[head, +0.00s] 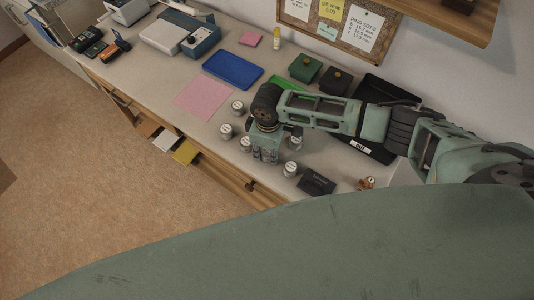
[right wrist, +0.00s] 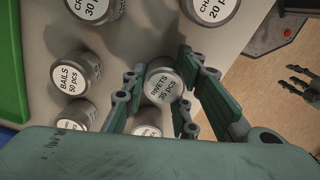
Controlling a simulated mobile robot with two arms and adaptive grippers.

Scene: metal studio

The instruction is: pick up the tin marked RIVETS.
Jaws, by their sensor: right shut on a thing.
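The tin marked RIVETS (right wrist: 160,88) is a small round metal tin with a white label reading "RIVETS 35 pcs". In the right wrist view it sits between the fingers of my right gripper (right wrist: 158,100), which is shut on it. In the head view my right gripper (head: 267,154) points down at the worktop among the tins and hides the held tin. I cannot tell whether the tin touches the worktop. My left gripper (right wrist: 301,84) shows small at the right edge of the right wrist view, its fingers apart, with nothing seen between them.
Similar tins stand close around, including a BAILS tin (right wrist: 76,76) and another tin (head: 290,169). A dark box (head: 316,182) lies near the front edge of the worktop (head: 150,75).

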